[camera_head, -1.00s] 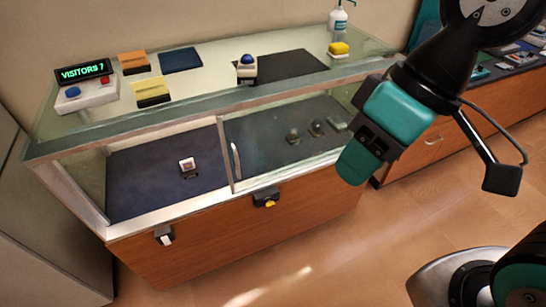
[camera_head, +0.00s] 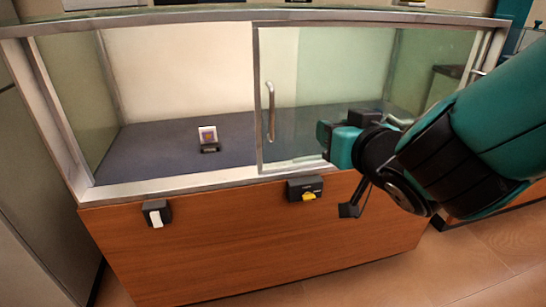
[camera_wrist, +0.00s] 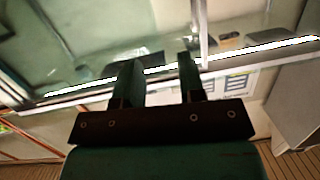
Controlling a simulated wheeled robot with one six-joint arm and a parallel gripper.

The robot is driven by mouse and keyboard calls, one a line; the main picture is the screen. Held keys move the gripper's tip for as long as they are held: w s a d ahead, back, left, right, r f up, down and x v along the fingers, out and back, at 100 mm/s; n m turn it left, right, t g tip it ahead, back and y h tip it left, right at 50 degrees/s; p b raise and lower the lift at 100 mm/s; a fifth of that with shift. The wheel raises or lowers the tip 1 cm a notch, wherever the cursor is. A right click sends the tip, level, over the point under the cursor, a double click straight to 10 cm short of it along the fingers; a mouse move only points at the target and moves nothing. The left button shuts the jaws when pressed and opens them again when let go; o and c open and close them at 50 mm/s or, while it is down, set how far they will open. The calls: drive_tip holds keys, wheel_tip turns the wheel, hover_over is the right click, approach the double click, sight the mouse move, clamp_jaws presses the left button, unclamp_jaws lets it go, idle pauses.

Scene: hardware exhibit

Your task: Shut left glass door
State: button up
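The sliding glass door (camera_head: 335,95) with a metal frame sits across the right half of the display case front. Its vertical metal handle (camera_head: 271,110) is at the door's left edge. The left half of the case front is open, with no glass across it. My gripper (camera_head: 327,140) is in front of the door's lower part, to the right of the handle, and points left. In the wrist view, my gripper (camera_wrist: 156,72) has its two fingers apart with nothing between them. Whether it touches the glass cannot be told.
A small framed item (camera_head: 208,137) stands on the dark case floor (camera_head: 150,150). A black lock with a yellow knob (camera_head: 308,196) and a white switch (camera_head: 156,216) stick out from the wooden front (camera_head: 240,245). A grey cabinet (camera_head: 30,200) stands at the left.

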sight(273, 116)
drive_tip(key=a+f+n+t+y+b, duration=0.1)
drive_tip(key=a+f+n+y+b, duration=0.1)
drive_tip(key=a+f+y+b, duration=0.15)
drive_tip(key=shift+h, duration=0.35)
drive_tip(key=p+x, duration=0.7)
drive_tip(key=x, duration=0.9)
drive_tip(key=shift+w+a+r, duration=0.1)
drive_tip(key=shift+w+a, duration=0.15)
drive_tip(key=shift+a, duration=0.05)
drive_tip(key=shift+c, duration=0.2)
clamp_jaws()
